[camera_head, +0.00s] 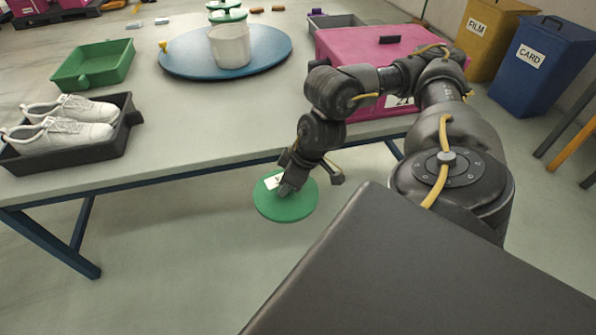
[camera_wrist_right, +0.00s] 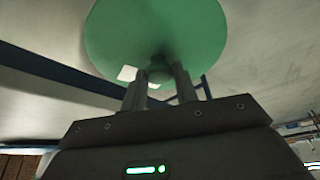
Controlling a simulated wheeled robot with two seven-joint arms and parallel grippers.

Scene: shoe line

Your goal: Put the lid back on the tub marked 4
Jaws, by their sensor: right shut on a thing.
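My right gripper (camera_head: 287,186) is shut on a round green lid (camera_head: 298,208) and holds it in the air in front of the table's near edge. In the right wrist view the fingers (camera_wrist_right: 160,78) grip the knob at the middle of the lid (camera_wrist_right: 195,35). A white label shows on the lid, partly hidden by the gripper. A white tub (camera_head: 230,48) without a lid stands on the blue turntable (camera_head: 185,62), farther back. Behind it are tubs with green lids (camera_head: 228,16). I cannot read a number on any tub. My left gripper is out of view.
On the table (camera_head: 190,130), a dark tray (camera_head: 125,135) with white shoes and a green tray (camera_head: 92,78) lie left. A pink box (camera_head: 365,48) stands right of the turntable, beside my right arm. The table's middle is clear. Yellow and blue bins (camera_head: 545,75) stand back right.

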